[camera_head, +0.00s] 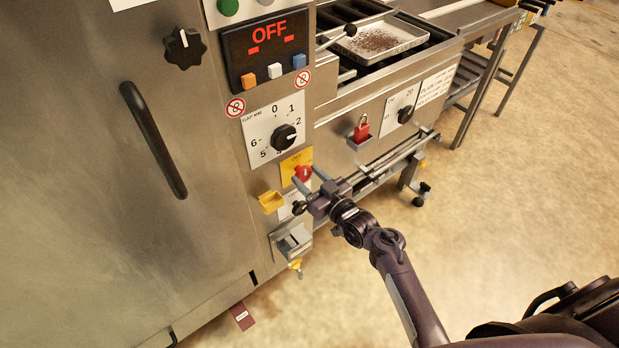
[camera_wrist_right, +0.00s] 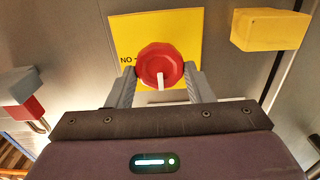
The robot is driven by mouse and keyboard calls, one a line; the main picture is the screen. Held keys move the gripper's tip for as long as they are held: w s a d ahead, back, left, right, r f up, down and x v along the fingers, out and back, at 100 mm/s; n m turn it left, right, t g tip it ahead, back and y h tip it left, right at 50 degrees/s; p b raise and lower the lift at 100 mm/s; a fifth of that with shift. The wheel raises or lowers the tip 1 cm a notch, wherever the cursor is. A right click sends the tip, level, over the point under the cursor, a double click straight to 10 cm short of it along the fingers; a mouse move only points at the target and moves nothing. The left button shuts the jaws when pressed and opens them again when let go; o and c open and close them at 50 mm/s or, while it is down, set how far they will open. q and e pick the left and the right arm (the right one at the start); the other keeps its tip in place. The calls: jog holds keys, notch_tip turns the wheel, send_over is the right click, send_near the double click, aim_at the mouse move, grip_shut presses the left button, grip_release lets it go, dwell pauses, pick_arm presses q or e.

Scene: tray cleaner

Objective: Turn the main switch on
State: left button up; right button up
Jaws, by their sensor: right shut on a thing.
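The main switch is a red round knob (camera_head: 303,174) on a yellow plate (camera_head: 290,163), low on the front panel of the machine. In the right wrist view the red knob (camera_wrist_right: 160,65) has a white mark pointing down, on the yellow plate (camera_wrist_right: 187,28). My right gripper (camera_head: 309,182) is at the knob, its two grey fingers (camera_wrist_right: 160,84) on either side of it, shut on it. The display (camera_head: 268,45) above reads OFF in red. My left gripper is not in view.
A yellow block-like holder (camera_head: 271,202) sticks out left of the knob; it also shows in the right wrist view (camera_wrist_right: 270,30). A black dial (camera_head: 284,137) is above. A red padlock (camera_head: 361,130) hangs to the right. The floor (camera_head: 500,210) at right is clear.

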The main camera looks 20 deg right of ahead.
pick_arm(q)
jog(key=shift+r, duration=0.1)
pick_arm(e)
jog(key=shift+m+p, duration=0.3)
jog(key=m+p, duration=0.3)
jog(key=m, duration=0.2)
jog(key=shift+d+r, duration=0.1)
jog(key=shift+d, duration=0.05)
jog(key=m+p, duration=0.2)
jog(key=m, duration=0.5)
jog(key=shift+w+p, duration=0.1)
jog(key=shift+p, duration=0.25)
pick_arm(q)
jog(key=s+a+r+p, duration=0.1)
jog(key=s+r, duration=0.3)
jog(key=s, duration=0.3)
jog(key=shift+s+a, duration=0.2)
pick_arm(e)
jog(key=m, duration=0.5)
jog(key=shift+d+f, duration=0.1)
jog(key=shift+f, duration=0.25)
pick_arm(q)
jog(key=shift+p, duration=0.3)
pick_arm(e)
jog(key=shift+m, duration=0.3)
jog(key=o, duration=1)
